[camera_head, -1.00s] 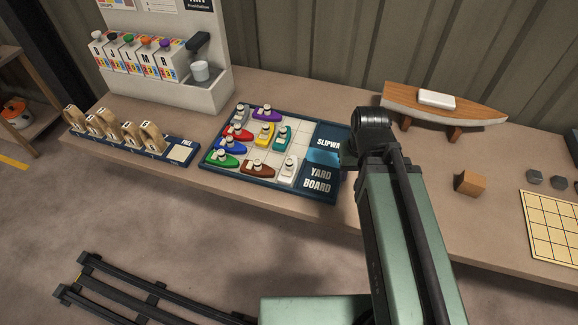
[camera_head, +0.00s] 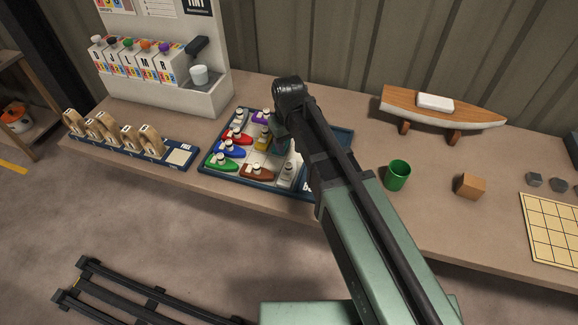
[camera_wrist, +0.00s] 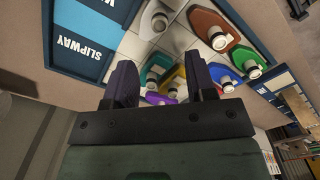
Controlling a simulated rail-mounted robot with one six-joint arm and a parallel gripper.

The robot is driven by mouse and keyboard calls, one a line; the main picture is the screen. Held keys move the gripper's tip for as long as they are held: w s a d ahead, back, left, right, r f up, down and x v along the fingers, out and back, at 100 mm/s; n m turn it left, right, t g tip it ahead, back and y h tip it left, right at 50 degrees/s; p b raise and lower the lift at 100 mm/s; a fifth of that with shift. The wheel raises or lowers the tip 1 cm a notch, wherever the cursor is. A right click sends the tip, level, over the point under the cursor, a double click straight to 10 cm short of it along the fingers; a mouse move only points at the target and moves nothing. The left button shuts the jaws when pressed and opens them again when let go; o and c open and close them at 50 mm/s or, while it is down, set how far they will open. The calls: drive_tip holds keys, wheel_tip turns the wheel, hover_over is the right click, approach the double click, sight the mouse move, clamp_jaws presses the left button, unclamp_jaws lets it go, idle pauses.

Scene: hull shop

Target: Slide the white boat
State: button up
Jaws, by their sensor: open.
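The white boat (camera_head: 286,174) sits on the yard board (camera_head: 232,181), at the front right of the boats and just left of my arm in the head view. In the wrist view the white boat (camera_wrist: 153,20) is at the top, between the slipway panel (camera_wrist: 85,40) and the brown boat (camera_wrist: 210,28). My gripper (camera_wrist: 160,78) is open, with nothing between its fingers. It is over the board, and the teal and yellow boats show beyond the gap between its fingers. In the head view my arm hides the slipway end and most of the teal boat.
Several other coloured boats crowd the board, including the green boat (camera_head: 221,161). A green cup (camera_head: 397,174), a wooden block (camera_head: 469,186) and a wooden boat model (camera_head: 445,108) stand to the right. A rack of wooden pieces (camera_head: 125,143) is at the left.

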sight(289, 164)
wheel_tip(289, 164, down, 11)
drive_tip(key=b, duration=1)
drive_tip(key=shift+b, duration=0.3)
drive_tip(key=shift+r, duration=0.1)
clamp_jaws()
